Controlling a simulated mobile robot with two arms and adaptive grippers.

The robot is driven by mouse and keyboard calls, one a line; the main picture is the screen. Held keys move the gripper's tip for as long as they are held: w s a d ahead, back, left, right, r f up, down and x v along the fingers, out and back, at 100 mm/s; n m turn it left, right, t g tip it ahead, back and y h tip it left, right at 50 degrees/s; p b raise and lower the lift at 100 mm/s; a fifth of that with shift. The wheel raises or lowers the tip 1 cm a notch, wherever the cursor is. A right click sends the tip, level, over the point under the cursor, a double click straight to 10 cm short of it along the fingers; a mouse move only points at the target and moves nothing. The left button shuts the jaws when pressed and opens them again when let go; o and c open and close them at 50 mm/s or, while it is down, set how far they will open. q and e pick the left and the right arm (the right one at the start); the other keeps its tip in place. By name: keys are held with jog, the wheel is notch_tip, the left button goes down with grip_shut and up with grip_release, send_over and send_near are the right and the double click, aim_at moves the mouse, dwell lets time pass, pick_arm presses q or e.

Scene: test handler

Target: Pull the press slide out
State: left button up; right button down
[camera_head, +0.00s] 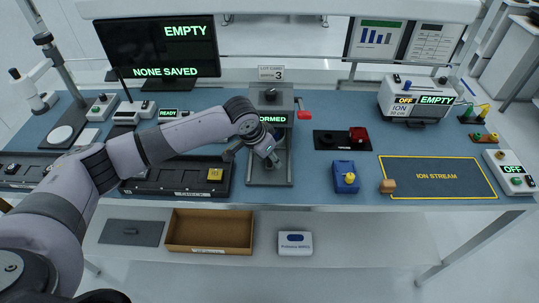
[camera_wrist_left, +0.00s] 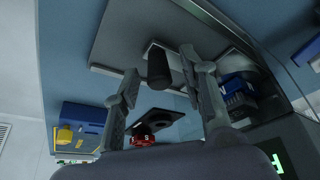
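The press (camera_head: 283,181) is a grey upright frame at the middle of the bench, with a red lever (camera_head: 304,115) on its right and a green label partly reading "ORMED". My left gripper (camera_head: 272,160) is at the press front, its fingers pointing down and into it. In the left wrist view, my gripper's two fingers (camera_wrist_left: 160,66) are apart, with a black knob (camera_wrist_left: 158,68) between the tips. I cannot tell whether either finger touches it. The slide itself is mostly hidden by my arm and gripper. My right gripper is not in view.
A black tray (camera_head: 160,186) lies left. A cardboard box (camera_head: 210,231) sits below the bench front.

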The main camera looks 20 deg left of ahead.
pick_arm(q)
grip_shut()
dwell(0.6)
dwell(0.3)
